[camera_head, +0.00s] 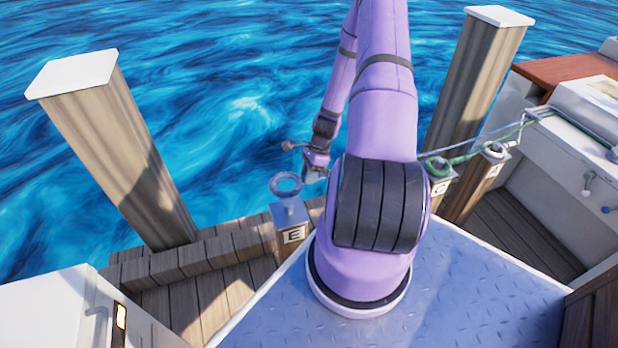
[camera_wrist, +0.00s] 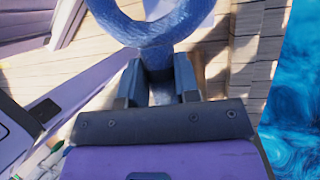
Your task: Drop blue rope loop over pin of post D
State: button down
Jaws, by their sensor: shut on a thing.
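A thick blue rope loop (camera_wrist: 205,28) fills the top of the wrist view. My gripper (camera_wrist: 160,68) is shut on its near side, and the loop reaches out ahead of the fingers. In the head view my gripper (camera_head: 317,172) is small and partly blocked by my arm. A grey-blue ring (camera_head: 286,184) shows just left of it, over the post marked E (camera_head: 293,235). I cannot tell from this angle whether the ring is around that post's pin or above it. I see no post marked D; my arm hides the area right of post E.
Two more posts, one marked C (camera_head: 439,189), stand right of my arm, with a green rope (camera_head: 466,157) and loops at their tops. Tall white-capped pilings rise at left (camera_head: 115,150) and right (camera_head: 474,85). A wooden dock (camera_head: 190,290) and water lie around.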

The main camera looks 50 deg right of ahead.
aim_at(303, 179)
jog(key=shift+r, duration=2.5)
